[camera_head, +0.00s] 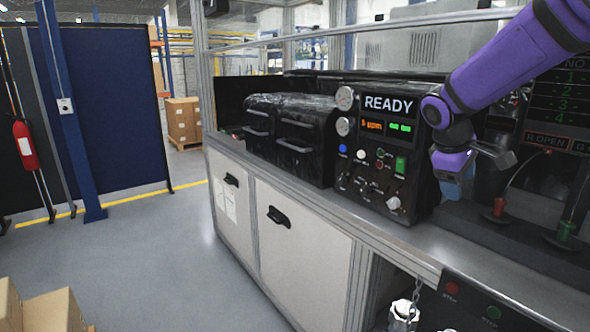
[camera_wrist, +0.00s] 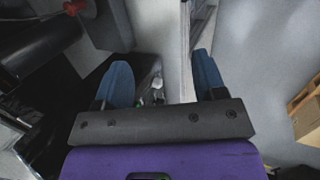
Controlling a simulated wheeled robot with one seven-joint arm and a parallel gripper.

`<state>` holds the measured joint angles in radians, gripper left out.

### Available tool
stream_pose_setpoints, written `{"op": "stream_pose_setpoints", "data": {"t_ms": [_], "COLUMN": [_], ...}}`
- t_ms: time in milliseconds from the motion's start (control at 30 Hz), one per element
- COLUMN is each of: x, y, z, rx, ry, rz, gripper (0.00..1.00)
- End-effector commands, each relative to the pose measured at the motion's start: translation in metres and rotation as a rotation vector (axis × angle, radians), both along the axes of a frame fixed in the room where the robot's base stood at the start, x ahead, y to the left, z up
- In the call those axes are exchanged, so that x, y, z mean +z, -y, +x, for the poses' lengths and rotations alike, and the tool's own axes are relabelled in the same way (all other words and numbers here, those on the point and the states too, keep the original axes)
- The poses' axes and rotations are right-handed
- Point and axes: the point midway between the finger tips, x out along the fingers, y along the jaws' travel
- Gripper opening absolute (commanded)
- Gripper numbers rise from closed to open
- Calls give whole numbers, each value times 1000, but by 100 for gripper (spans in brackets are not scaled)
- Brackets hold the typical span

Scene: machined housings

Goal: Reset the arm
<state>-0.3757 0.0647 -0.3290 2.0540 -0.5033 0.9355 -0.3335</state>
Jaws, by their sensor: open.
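My purple arm reaches in from the upper right in the head view. My gripper (camera_head: 455,184) hangs above the grey bench top, in front of the black control panel's right side. In the wrist view my gripper (camera_wrist: 160,85) shows two blue fingers spread wide apart. Nothing is between the fingers; below them are the bench edge and the floor.
The control panel (camera_head: 372,150) shows READY. A red-based lever (camera_head: 499,207) and a green-based lever (camera_head: 564,232) stand on the right. Black drawer-like units (camera_head: 290,135) sit on the bench (camera_head: 330,205). Cardboard boxes (camera_head: 45,312) stand at lower left.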

Motion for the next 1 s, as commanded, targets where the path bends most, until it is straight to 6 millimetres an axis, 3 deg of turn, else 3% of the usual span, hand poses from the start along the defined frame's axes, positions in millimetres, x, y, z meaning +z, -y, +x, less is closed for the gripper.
{"op": "stream_pose_setpoints", "data": {"t_ms": [300,700,833,1000], "x": [37,52,49,44], "y": [-3,-26,-35,-43], "z": [-97,-215,-245,-268], "rx": [-193,-417,-476,-525], "ry": [145,318,366,404], "rz": [245,488,544,587], "gripper": [64,64,64,64]}}
